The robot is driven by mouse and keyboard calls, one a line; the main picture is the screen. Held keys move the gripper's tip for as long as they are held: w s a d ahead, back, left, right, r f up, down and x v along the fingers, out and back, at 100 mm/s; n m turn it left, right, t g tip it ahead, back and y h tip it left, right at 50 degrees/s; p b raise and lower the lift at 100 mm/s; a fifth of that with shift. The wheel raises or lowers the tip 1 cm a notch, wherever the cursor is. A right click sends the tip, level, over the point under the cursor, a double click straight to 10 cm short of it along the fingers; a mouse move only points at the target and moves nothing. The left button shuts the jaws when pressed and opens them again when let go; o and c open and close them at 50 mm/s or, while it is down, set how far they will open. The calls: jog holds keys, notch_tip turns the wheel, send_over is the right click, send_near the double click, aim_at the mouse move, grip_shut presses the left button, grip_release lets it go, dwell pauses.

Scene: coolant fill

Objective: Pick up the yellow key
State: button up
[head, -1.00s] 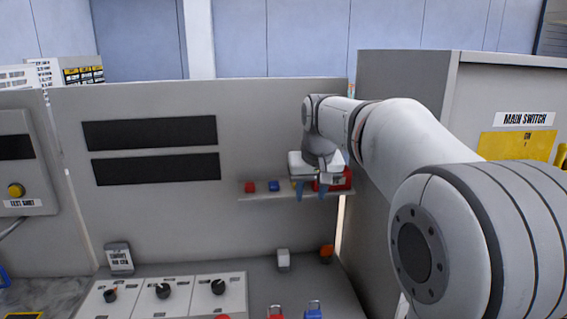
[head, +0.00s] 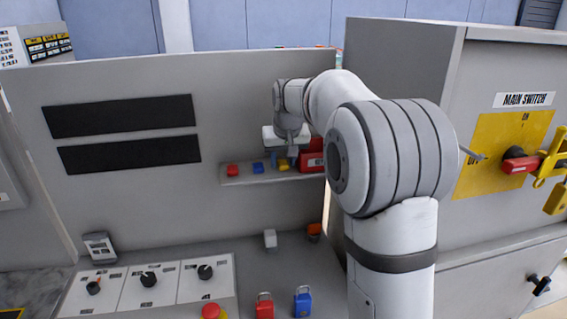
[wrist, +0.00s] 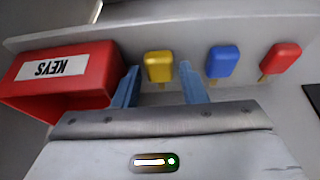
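The yellow key (head: 283,165) sits on the small wall shelf (head: 245,178), between the blue key (head: 257,167) and the red KEYS box (head: 312,158). In the wrist view the yellow key (wrist: 158,66) has a rounded yellow head and a short shank. My gripper (wrist: 159,72) is open, with one blue finger on each side of the yellow key. Gaps show between the key and both fingers. In the head view my gripper (head: 291,158) is at the shelf, and its fingers are hard to make out.
The red key (wrist: 281,57) and blue key (wrist: 222,61) lie to the right of the yellow one in the wrist view. The red KEYS box (wrist: 65,72) stands close to the left finger. A grey cabinet (head: 400,100) with the main switch (head: 520,160) stands right of the shelf.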

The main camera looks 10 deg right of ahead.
jog(key=shift+w+f, duration=0.1)
jog(key=shift+f, duration=0.05)
jog(key=c, duration=0.7)
